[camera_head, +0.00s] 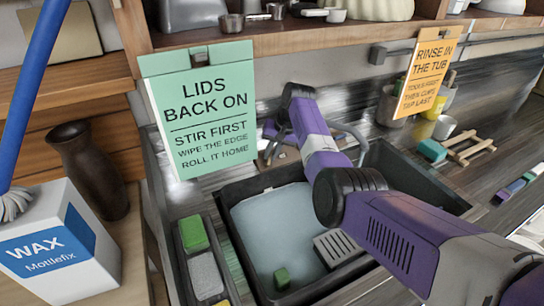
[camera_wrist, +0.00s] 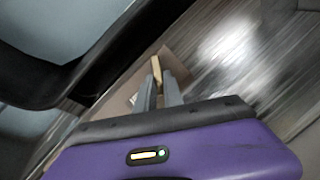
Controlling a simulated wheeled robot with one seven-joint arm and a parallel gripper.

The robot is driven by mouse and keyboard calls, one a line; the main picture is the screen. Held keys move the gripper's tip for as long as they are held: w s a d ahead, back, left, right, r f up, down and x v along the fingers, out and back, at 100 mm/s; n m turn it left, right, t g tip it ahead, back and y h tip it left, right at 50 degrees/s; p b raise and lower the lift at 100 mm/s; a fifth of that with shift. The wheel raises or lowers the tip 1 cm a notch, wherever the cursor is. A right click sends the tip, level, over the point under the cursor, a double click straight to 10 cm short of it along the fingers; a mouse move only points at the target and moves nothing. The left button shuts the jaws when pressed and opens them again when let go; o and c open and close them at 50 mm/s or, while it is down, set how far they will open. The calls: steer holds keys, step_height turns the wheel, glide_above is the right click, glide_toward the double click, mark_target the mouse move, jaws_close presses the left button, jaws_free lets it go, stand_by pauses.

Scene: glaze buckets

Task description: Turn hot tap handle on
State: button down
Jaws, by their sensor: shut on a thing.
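My gripper (camera_wrist: 160,88) is closed around a small pale yellow piece at its fingertips in the wrist view. This piece sits where the tap handle (camera_wrist: 157,68) is, though no hot marking can be read. In the head view my purple wrist (camera_head: 271,129) is at the back edge of the sink, and the fingertips are hard to make out there. A grey curved tap spout (camera_head: 352,137) shows to the right behind my arm. Most of the tap is hidden by my arm.
A green sign (camera_head: 208,105) hangs close to the left of my wrist. An orange sign (camera_head: 427,72) hangs at right. A tray with a green sponge (camera_head: 192,233) lies left of the sink.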

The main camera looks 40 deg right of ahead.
steer(key=shift+w+a+n+h, duration=0.1)
steer(key=shift+n+h, duration=0.2)
steer(key=shift+n, duration=0.6)
steer(key=c, duration=1.5)
jaws_free()
steer(key=shift+o, duration=0.2)
steer(key=shift+r, duration=0.15)
steer(key=b+v, duration=0.1)
steer(key=v, duration=0.6)
steer(key=shift+r, duration=0.35)
